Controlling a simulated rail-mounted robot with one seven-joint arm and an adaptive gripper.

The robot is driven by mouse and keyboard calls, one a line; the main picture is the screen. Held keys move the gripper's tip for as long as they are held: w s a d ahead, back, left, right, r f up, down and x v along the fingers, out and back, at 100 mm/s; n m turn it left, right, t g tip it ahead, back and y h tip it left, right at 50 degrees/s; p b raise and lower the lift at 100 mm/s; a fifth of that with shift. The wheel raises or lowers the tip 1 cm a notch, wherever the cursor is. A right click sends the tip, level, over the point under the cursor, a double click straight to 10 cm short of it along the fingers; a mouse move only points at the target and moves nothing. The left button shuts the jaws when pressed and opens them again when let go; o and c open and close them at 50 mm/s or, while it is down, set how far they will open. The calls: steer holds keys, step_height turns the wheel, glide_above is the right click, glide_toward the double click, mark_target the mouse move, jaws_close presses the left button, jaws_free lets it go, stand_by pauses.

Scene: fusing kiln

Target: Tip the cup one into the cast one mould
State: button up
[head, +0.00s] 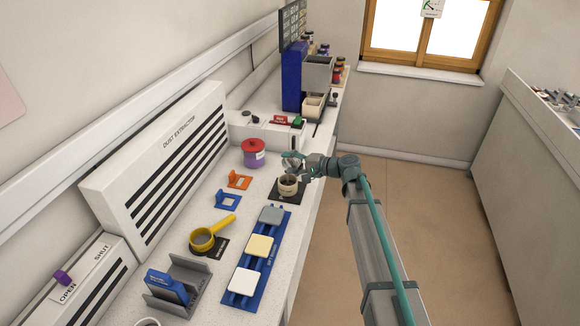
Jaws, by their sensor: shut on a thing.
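My gripper (292,166) is over the bench, at the end of the arm reaching in from the right. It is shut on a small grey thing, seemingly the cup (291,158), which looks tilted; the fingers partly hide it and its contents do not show. Just below is a round beige pot with a dark inside, seemingly the cast one mould (288,187). It stands upright on a black mat (299,194) near the bench's right edge. I cannot tell whether the cup touches the mould or whether anything is flowing.
A blue rack (255,271) with three tiles, a yellow sieve (203,239) and a grey holder (178,288) are nearer. The dust extractor (165,165) lines the wall. The floor right of the bench is clear.

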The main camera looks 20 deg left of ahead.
steer(key=shift+s+f+n+b, duration=0.15)
steer(key=shift+n+b, duration=0.45)
steer(key=shift+b, duration=1.75)
stand_by(2.5)
stand_by(0.5)
